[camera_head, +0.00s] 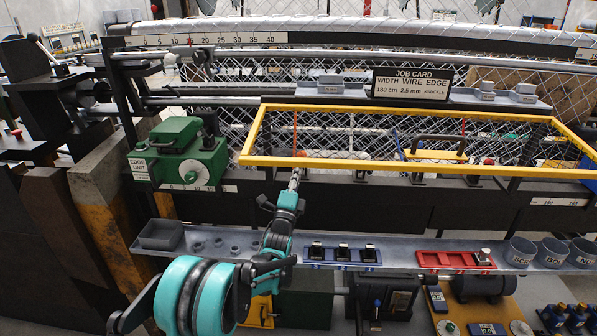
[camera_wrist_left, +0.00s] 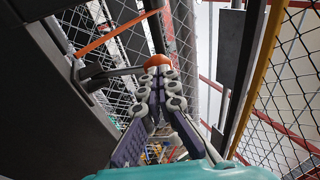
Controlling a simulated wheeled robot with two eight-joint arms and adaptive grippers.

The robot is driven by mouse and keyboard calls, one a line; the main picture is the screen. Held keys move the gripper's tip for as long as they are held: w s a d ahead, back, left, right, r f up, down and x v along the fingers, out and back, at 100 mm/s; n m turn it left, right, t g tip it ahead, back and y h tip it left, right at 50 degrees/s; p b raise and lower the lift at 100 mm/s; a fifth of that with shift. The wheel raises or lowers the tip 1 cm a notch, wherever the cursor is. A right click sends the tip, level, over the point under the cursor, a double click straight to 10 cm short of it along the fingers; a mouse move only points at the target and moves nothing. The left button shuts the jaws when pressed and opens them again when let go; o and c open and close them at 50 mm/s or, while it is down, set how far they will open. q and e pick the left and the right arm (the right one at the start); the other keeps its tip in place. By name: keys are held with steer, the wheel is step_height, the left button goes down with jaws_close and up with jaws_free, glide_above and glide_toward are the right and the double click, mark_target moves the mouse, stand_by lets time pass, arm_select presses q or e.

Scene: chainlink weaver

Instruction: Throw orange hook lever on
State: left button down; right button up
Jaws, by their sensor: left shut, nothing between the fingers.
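An orange knob (camera_head: 302,154), which looks like the end of the hook lever, shows at the front rail of the yellow frame in the head view. In the left wrist view the orange knob (camera_wrist_left: 157,61) sits on a dark rod right at my fingertips. My left gripper (camera_wrist_left: 158,78) is shut and empty, its fingertips touching or very near the knob; I cannot tell which. In the head view my left gripper (camera_head: 296,176) reaches up from below, just under the knob. The rest of the lever is mostly hidden. My right gripper is out of view.
The yellow frame (camera_head: 380,165) with wire mesh lies just above and behind the gripper. A green edge unit (camera_head: 180,155) stands to the left. A grey shelf (camera_head: 400,258) with a blue rack (camera_head: 343,265), a red tray (camera_head: 440,260) and cups (camera_head: 553,253) runs below.

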arm_select(q)
steer(key=shift+w+r, duration=0.1)
stand_by(0.3)
steer(key=w+r+g+p, duration=0.3)
steer(key=p, duration=0.3)
steer(key=shift+r+n+y, duration=0.2)
steer(key=shift+n+y, duration=0.2)
steer(key=a+p+x, duration=0.1)
steer(key=p+x, duration=0.1)
steer(key=x, duration=0.6)
steer(key=shift+r, duration=0.2)
steer(key=shift+w+a, duration=0.1)
steer(key=shift+w, duration=0.05)
stand_by(0.5)
